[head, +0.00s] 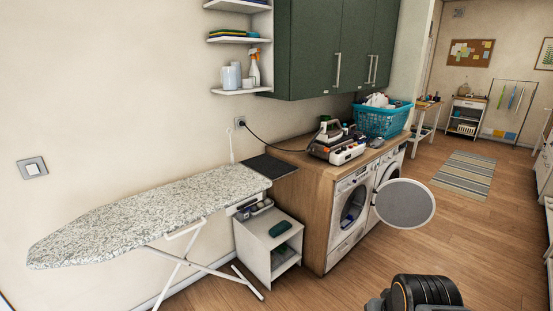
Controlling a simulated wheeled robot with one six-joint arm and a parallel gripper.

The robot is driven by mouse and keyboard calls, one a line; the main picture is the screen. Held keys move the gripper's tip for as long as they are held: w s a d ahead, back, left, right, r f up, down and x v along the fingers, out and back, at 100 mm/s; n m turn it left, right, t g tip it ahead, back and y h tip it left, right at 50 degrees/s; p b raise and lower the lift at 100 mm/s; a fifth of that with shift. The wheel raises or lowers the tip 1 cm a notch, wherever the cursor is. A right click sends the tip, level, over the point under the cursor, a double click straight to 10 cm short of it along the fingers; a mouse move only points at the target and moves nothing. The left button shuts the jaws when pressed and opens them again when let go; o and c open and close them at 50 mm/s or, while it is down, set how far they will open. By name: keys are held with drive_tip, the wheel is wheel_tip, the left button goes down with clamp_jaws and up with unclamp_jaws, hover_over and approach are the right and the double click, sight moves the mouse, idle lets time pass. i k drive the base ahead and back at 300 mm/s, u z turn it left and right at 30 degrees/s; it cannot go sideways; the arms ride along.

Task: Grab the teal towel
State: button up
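I cannot single out the teal towel with certainty. A stack of thin folded cloths (228,33) in green, yellow and blue lies on the middle wall shelf, too small to tell each colour apart. A small dark teal item (280,229) lies on top of the low white stand beside the ironing board; I cannot tell whether it is cloth. A black part of my arm with an orange ring shows at the bottom right. My gripper's fingers are not in view.
An ironing board (150,212) stands along the left wall. A wooden counter (300,160) over two washers carries an iron (330,130) and a teal basket (383,121). The floor (350,275) before the washers is clear.

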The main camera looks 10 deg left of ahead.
sight(282, 227)
drive_tip(key=u, duration=0.35)
drive_tip(key=i, duration=0.9)
drive_tip(key=u, duration=0.3)
